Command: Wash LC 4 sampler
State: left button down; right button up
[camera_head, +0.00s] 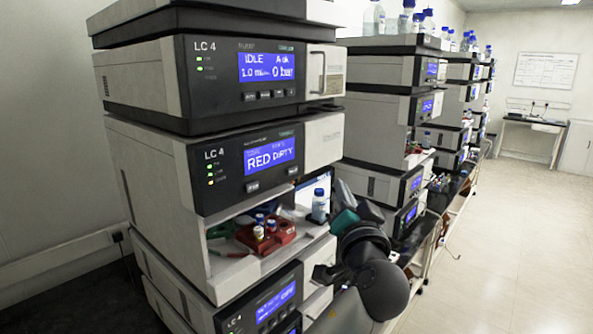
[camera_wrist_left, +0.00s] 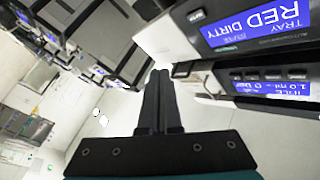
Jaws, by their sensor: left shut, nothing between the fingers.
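The LC 4 sampler (camera_head: 222,165) is the second module down in the near stack. The display also shows upside down in the left wrist view (camera_wrist_left: 255,25). Below it, an open bay holds a red tray (camera_head: 285,234) with several vials. My left gripper (camera_head: 345,193) is to the right of the bay, beside a blue-capped bottle. In the left wrist view its dark fingers (camera_wrist_left: 160,78) are together with nothing between them. My right gripper is not in view.
The module (camera_head: 222,80) above reads "IDLE" and 0 bar. The blue-capped bottle (camera_head: 320,206) stands at the bay's right edge. More column stacks (camera_head: 378,112) line the left side of the aisle. The aisle floor (camera_head: 530,230) at right is clear.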

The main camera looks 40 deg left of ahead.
pick_arm(q)
jog(key=shift+a, duration=0.15)
send_near(297, 169)
jog(key=shift+w+a+r+p, duration=0.1)
jog(key=shift+w+a, duration=0.3)
jog(key=shift+w, duration=0.4)
jog(key=shift+w+a+r+p, duration=0.15)
jog(key=shift+w+a, duration=0.25)
jog(key=shift+w, duration=0.45)
jog(key=shift+w+a+r+p, duration=0.1)
jog(key=shift+w+a, duration=0.3)
jog(key=shift+w, duration=0.4)
jog(key=shift+a, duration=0.1)
jog(key=shift+a, duration=0.3)
jog(key=shift+a, duration=0.45)
dwell(0.6)
dwell(0.4)
jog(key=shift+d, duration=0.85)
